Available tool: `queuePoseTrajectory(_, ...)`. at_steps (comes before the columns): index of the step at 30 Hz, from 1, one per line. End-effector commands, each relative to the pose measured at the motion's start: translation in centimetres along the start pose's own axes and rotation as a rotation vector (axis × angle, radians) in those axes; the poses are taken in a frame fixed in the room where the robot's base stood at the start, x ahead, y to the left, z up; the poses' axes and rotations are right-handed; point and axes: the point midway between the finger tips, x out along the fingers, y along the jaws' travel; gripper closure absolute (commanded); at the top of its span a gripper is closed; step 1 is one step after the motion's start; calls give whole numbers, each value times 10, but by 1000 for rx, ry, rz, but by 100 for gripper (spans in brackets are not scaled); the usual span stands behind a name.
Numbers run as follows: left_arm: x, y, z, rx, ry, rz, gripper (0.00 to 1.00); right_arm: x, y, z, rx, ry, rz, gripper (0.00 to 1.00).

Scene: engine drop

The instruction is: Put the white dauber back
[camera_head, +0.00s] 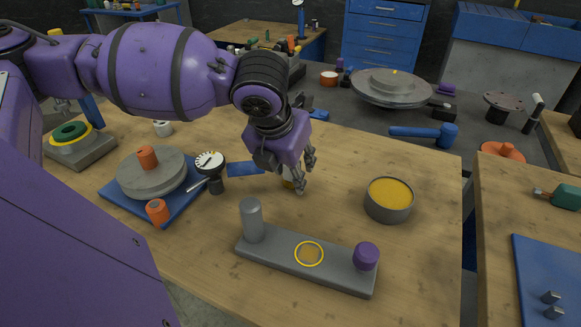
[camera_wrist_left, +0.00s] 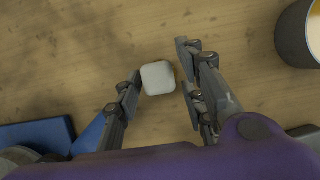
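The white dauber (camera_wrist_left: 158,78) shows from above as a pale rounded block in the left wrist view, on the wooden bench. My left gripper (camera_wrist_left: 158,82) is open, with a finger on either side of it and small gaps visible. In the head view my left gripper (camera_head: 301,170) points down over the bench and mostly hides the dauber; a small yellowish part (camera_head: 288,184) shows below the fingers. A grey bar-shaped holder (camera_head: 285,258) lies in front, with a grey post, a yellow-ringed round spot (camera_head: 309,253) and a purple knob (camera_head: 366,256). My right gripper is not in view.
A grey tin with yellow contents (camera_head: 389,200) stands right of the gripper. To the left are a dial gauge (camera_head: 211,168), a blue mat (camera_head: 112,197) with a grey disc, and an orange cylinder (camera_head: 157,211). A small white cylinder (camera_head: 163,128) stands farther back.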

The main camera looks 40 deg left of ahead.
Motion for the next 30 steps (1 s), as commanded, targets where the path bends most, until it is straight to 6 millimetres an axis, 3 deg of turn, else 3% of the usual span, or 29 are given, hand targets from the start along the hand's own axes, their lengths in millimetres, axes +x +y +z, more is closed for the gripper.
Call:
queuePoseTrajectory(10, 1, 0, 0, 0, 0, 0, 57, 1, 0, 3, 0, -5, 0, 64)
queuePoseTrajectory(15, 7, 1, -3, 1, 2, 3, 57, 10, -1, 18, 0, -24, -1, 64)
queuePoseTrajectory(22, -46, 0, -5, 4, -5, 4, 57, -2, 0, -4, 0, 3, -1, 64)
queuePoseTrajectory(30, -74, -1, -9, 2, -2, 1, 57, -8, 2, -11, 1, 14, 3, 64)
